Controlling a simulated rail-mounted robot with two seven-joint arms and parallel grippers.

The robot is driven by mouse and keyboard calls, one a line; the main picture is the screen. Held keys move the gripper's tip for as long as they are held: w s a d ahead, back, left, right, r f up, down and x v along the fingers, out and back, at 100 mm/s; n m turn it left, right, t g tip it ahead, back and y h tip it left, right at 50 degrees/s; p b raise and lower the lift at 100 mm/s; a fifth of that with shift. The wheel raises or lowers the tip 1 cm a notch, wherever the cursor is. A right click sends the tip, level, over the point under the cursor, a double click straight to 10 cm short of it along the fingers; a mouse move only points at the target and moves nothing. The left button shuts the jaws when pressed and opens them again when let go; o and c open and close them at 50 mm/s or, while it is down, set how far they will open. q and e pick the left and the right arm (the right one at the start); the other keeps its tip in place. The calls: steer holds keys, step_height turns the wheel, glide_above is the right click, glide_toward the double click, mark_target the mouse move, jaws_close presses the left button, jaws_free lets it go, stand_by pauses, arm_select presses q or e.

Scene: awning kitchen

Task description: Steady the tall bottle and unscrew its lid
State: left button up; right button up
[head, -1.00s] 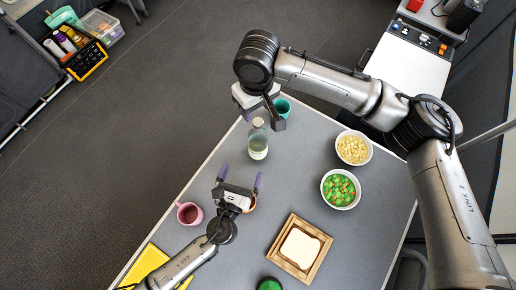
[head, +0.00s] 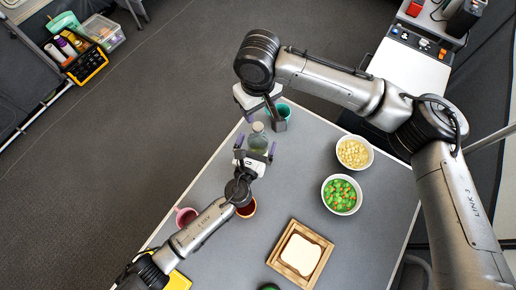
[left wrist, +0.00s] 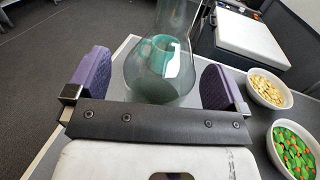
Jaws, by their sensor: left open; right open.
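The tall bottle (head: 258,141) is clear glass and stands upright near the table's far left edge. In the left wrist view the bottle (left wrist: 160,75) sits between the purple fingers, with its top cut off by the frame. My left gripper (head: 256,147) is open around the bottle's body, with a gap showing on both sides. My right gripper (head: 260,112) is open above and just beyond the bottle, pointing down; its fingers are partly hidden. The lid is small and hard to make out at the bottle's top (head: 258,127).
A teal cup (head: 284,111) stands just behind the bottle. A pink mug (head: 186,216) and an orange-brown cup (head: 247,209) are near my left arm. Two white bowls (head: 354,166) of food and a wooden tray (head: 273,262) with bread are to the right.

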arm_select(q)
steer(key=shift+w+d, duration=0.2)
steer(key=shift+w, duration=0.45)
steer(key=shift+c, duration=0.3)
